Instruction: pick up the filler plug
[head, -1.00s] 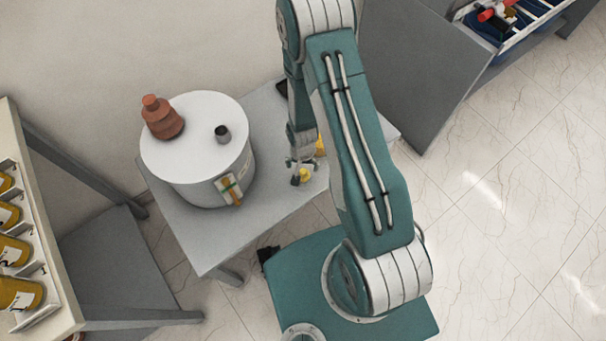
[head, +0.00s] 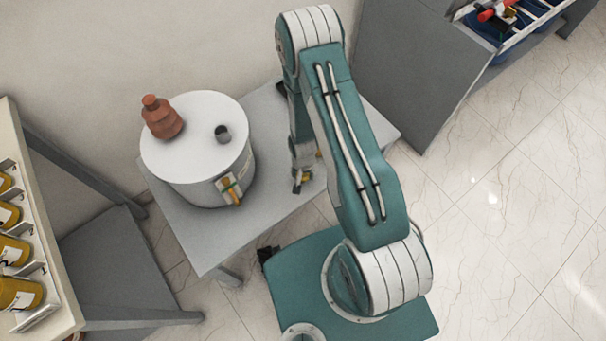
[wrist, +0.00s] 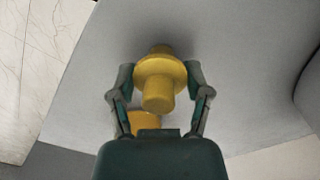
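The yellow filler plug (wrist: 159,80) shows in the wrist view, with a wide round flange and a narrower knob facing the camera. My gripper (wrist: 161,78) has one finger on each side of the flange. Both fingertips look close against its edges; I cannot tell whether they press on it. In the head view my gripper (head: 300,182) is low over the grey table (head: 252,225), right of the white drum, and mostly hides the plug. Whether the plug rests on the table is unclear.
A second yellow object (wrist: 144,121) is partly hidden behind my gripper's body. The white drum (head: 200,150) bears a brown bushing (head: 161,117) and a short dark-grey neck (head: 222,133). A rack of yellow cylinders (head: 15,250) stands at left, a grey cabinet (head: 410,70) at upper right.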

